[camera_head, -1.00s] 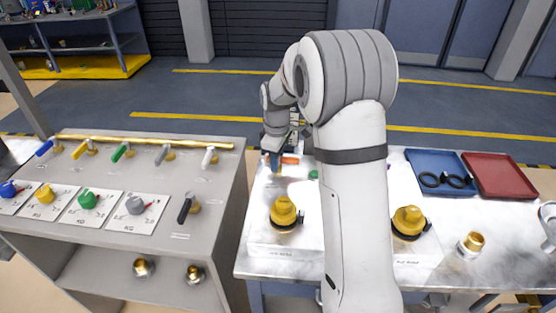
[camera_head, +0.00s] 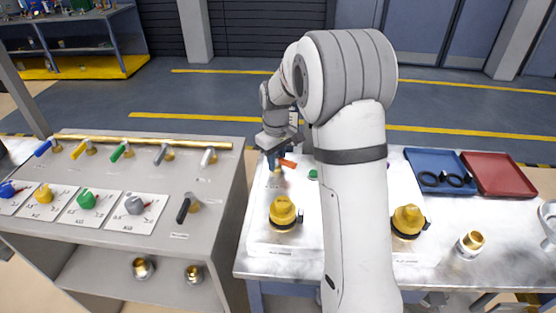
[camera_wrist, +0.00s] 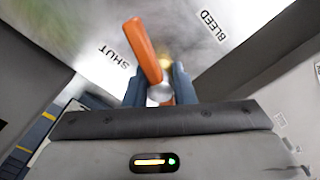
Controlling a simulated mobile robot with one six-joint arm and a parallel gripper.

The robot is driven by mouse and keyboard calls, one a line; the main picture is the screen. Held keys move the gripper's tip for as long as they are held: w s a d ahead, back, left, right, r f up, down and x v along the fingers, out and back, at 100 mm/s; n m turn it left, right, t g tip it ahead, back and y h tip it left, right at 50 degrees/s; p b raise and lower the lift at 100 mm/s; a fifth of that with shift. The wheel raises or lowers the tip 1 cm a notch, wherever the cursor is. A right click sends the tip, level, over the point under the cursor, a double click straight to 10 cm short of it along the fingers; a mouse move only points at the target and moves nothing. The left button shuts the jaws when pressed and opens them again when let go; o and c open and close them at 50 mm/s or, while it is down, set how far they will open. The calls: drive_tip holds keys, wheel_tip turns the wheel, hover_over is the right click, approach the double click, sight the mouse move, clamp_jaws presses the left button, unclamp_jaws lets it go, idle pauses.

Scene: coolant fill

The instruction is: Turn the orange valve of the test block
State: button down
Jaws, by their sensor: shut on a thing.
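The orange valve handle (camera_head: 287,163) stands at the back left of the test block (camera_head: 262,240), left of my arm. In the wrist view the orange handle (camera_wrist: 146,52) sticks out from between my gripper's two blue fingers, between the printed words SHUT and BLEED, its far end nearer SHUT. My gripper (camera_wrist: 158,85) is shut on the handle around its pivot. In the head view my gripper (camera_head: 272,160) comes down on the valve from above, and its fingers are partly hidden by the handle and wrist.
Yellow capped fittings (camera_head: 283,212) stand at the front of the block, one on each side of my arm. A grey panel (camera_head: 120,185) with several coloured valves stands to the left. A blue tray (camera_head: 425,160) with black rings and a red tray (camera_head: 500,172) lie at right.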

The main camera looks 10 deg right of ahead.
drive_tip(key=m, duration=0.6)
drive_tip(key=shift+m, duration=0.3)
drive_tip(key=m, duration=0.5)
drive_tip(key=shift+w+m, duration=0.1)
drive_tip(key=shift+m, duration=0.2)
drive_tip(key=shift+r, duration=0.1)
drive_tip(key=c, duration=1.2)
unclamp_jaws()
wheel_tip(320, 180, up, 8)
drive_tip(key=shift+f, duration=0.15)
